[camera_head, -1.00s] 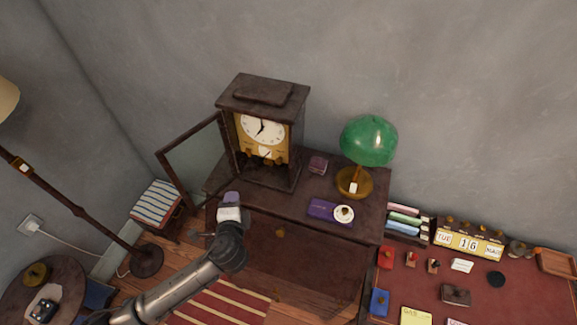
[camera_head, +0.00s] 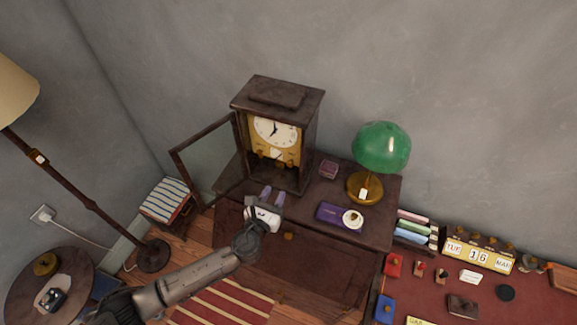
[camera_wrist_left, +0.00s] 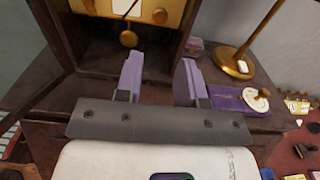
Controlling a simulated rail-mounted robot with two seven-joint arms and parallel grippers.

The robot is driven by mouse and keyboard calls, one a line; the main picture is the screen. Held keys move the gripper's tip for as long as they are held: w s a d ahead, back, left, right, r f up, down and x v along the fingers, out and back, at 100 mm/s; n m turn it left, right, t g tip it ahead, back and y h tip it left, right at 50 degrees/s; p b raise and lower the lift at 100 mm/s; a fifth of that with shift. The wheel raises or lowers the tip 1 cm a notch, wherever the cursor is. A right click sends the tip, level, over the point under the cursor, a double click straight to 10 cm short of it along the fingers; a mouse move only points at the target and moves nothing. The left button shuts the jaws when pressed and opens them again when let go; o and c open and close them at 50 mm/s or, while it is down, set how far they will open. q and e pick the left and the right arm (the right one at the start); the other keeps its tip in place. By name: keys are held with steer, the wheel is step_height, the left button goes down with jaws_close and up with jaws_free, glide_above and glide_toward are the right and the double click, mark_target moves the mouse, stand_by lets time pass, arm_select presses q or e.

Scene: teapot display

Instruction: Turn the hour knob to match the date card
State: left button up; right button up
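The mantel clock (camera_head: 275,100) stands on a dark cabinet, its glass door (camera_head: 208,163) swung open to the left. Its white dial (camera_head: 276,132) shows dark hands. Small brass knobs sit below the dial; one brass knob (camera_wrist_left: 159,17) and a round brass piece (camera_wrist_left: 128,39) show in the left wrist view. The date card (camera_head: 479,255) reads TUE 16 with a month tile. My left gripper (camera_head: 272,197) is in front of and below the clock's opening. Its two purple fingers (camera_wrist_left: 160,82) are apart with nothing between them. My right gripper is out of view.
A green lamp (camera_head: 381,148), a purple box (camera_head: 342,215) bearing a white dish, and a small purple box (camera_head: 328,169) are on the cabinet (camera_head: 385,208), right of the clock. A floor lamp (camera_head: 75,185) and striped stool (camera_head: 166,200) are left. A red desk (camera_head: 440,310) is right.

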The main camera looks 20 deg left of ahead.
mark_target(289, 165)
arm_select(q)
steer(key=w, duration=1.1)
steer(key=shift+w+d, duration=0.15)
steer(key=shift+w, duration=0.1)
steer(key=shift+c, duration=0.8)
steer(key=c, duration=0.5)
steer(key=shift+n+b, duration=0.3)
steer(key=shift+b, duration=0.1)
